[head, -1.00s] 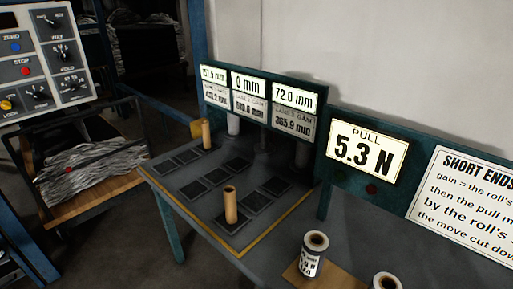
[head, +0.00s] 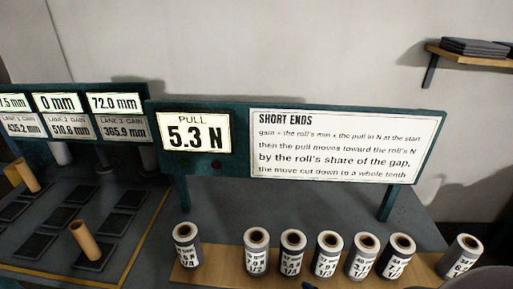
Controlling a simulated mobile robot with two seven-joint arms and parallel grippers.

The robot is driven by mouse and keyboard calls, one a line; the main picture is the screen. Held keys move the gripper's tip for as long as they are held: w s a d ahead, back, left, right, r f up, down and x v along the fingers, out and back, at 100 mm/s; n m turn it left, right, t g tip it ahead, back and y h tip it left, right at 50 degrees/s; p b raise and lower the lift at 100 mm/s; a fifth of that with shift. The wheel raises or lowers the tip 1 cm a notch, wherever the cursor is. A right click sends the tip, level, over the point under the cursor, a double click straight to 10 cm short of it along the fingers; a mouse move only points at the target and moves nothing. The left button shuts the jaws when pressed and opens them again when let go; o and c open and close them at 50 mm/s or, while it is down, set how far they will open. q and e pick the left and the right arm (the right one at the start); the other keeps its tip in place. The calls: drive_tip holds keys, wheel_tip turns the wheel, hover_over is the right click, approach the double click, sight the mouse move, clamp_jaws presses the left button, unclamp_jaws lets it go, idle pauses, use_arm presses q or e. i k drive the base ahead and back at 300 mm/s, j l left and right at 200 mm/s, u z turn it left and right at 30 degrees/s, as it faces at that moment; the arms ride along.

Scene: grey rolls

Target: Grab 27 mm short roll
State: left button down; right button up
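Several short rolls stand upright in a row at the front, each with a brown core and a printed label. They run from a leftmost roll (head: 186,246), past a second (head: 257,253), a third (head: 291,254), a fourth (head: 328,256), a fifth (head: 362,258) and a sixth (head: 396,257), to a rightmost roll (head: 460,257) set apart by a wider gap. The top lines of the labels are small and blurred, so I cannot tell for sure which roll reads 27 mm. Neither gripper is clearly visible.
The rolls stand on a wooden board (head: 220,268). Behind them are a PULL display (head: 195,132) reading 5.3 N and a SHORT ENDS sign (head: 335,146). At left, two tan tubes (head: 85,240) stand among dark pads below lane displays (head: 75,115). Clear table lies behind the rolls.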

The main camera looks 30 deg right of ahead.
sight(328, 248)
drive_tip(key=z, duration=1.65)
drive_tip(key=l+u, duration=0.2)
drive_tip(key=u, duration=0.3)
drive_tip(key=k+l+u, duration=0.15)
drive_tip(key=u, duration=0.35)
drive_tip(key=k+l+u, duration=0.15)
drive_tip(key=u, duration=0.35)
